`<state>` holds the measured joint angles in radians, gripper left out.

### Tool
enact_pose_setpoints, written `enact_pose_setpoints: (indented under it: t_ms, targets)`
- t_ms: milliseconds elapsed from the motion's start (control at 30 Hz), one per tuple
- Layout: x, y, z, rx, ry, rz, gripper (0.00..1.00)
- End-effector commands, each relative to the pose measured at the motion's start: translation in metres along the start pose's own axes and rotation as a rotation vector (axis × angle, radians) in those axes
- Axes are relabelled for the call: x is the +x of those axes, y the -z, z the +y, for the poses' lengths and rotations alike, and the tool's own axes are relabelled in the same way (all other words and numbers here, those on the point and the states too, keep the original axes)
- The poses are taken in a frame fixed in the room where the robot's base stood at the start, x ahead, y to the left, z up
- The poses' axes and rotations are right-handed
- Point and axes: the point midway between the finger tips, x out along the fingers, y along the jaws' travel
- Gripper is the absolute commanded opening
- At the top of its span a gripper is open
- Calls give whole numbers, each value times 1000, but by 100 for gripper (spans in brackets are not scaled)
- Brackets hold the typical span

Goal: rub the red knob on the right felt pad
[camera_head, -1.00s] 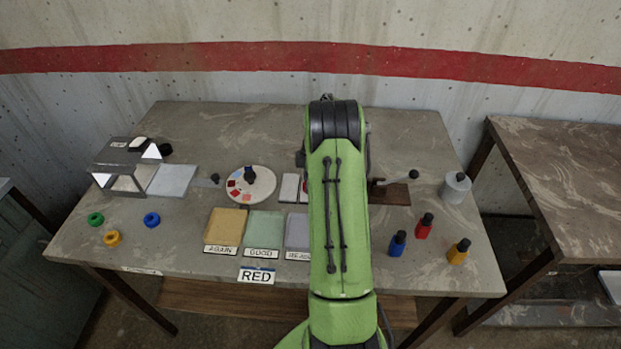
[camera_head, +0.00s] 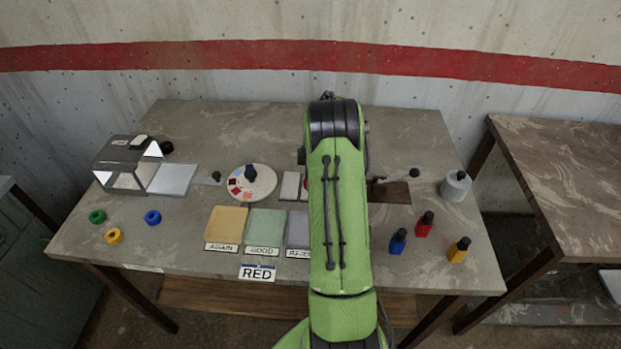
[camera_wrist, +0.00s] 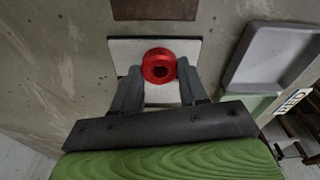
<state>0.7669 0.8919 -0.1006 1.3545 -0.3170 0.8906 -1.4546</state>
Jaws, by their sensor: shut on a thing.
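The red knob (camera_wrist: 158,65) is a round red piece with a ringed top, seen from above in the wrist view. My gripper (camera_wrist: 157,76) is shut on it, one dark finger on each side. The knob is over a white felt pad (camera_wrist: 190,48) with a dark edge; I cannot tell whether it touches the pad. A white pad (camera_head: 290,186) shows just left of my arm there. The pad's lower part is hidden by my gripper in the wrist view.
A brown plate (camera_wrist: 155,10) lies beyond the pad, and a grey tray (camera_wrist: 262,60) stands to its right in the wrist view. In the head view, a round palette (camera_head: 262,188) is on the left and several small bottles, one red (camera_head: 425,224), on the right. The table's back is clear.

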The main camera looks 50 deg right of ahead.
Motion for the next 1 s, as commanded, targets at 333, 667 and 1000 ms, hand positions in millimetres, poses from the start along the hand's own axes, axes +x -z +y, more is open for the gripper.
enact_pose_setpoints:
  t_ms: [333, 667, 1000]
  targets:
    - [-2, -3, 16, 1, -1, 0, 0]
    - [-1, -6, 31, 1, -2, 0, 0]
    - [2, -4, 19, 1, 0, -1, 0]
